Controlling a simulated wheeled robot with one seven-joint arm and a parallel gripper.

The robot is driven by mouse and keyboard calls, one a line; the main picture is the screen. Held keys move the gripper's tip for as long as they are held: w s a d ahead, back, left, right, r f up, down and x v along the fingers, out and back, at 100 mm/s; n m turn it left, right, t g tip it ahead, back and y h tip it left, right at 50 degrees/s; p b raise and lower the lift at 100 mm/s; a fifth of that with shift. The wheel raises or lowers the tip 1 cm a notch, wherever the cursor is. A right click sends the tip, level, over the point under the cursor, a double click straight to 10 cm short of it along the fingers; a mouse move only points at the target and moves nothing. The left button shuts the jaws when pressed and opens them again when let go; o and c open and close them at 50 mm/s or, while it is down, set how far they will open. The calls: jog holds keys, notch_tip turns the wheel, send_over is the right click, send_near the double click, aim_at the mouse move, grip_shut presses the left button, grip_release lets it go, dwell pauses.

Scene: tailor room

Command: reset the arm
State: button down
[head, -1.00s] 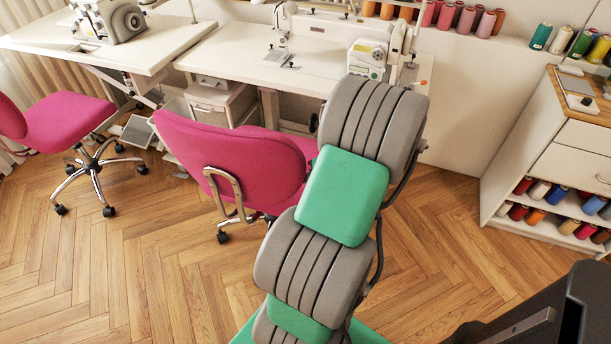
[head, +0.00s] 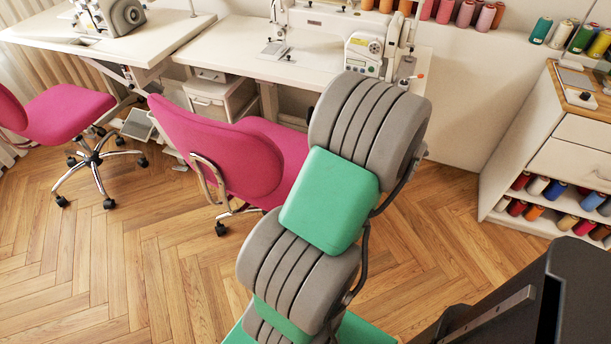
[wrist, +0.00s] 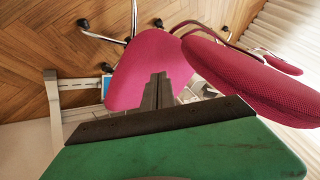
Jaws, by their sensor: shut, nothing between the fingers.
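In the wrist view my gripper (wrist: 158,90) is shut and empty, with its two dark fingers together in front of a pink chair seat. The green wrist housing (wrist: 180,155) fills the bottom of that view. In the head view my grey and green arm (head: 331,200) rises from the bottom middle and tilts up to the right. My gripper is not visible in the head view.
A pink chair (head: 235,150) stands behind my arm, left of it; another (head: 65,112) is further left. A white sewing table (head: 262,68) with machines stands behind. A white cabinet (head: 590,165) with thread spools is at right. Wooden floor (head: 120,240) is open at lower left.

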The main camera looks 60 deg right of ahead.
jog(key=a+v, duration=0.1)
jog(key=v, duration=0.6)
jog(key=s+a+f+m+g+y+p, duration=0.2)
jog(key=s+a+f+m+g, duration=0.2)
jog(key=s+a+m+g, duration=0.4)
jog(key=w+a+r+n+t+h+p, duration=0.25)
jog(key=w+a+r+n+p, duration=0.25)
jog(key=w+a+r+n, duration=0.85)
jog(key=w+a+r+n+p, duration=0.1)
jog(key=w+a+r, duration=0.2)
jog(key=a, duration=0.5)
jog(key=w+a+r+n+p, duration=0.1)
jog(key=w+a+r, duration=0.3)
jog(key=a, duration=0.4)
jog(key=shift+w+r+n+t+y, duration=0.2)
jog(key=shift+w+n+t+y, duration=0.15)
jog(key=shift+w+n, duration=0.3)
jog(key=shift+s+a, duration=0.1)
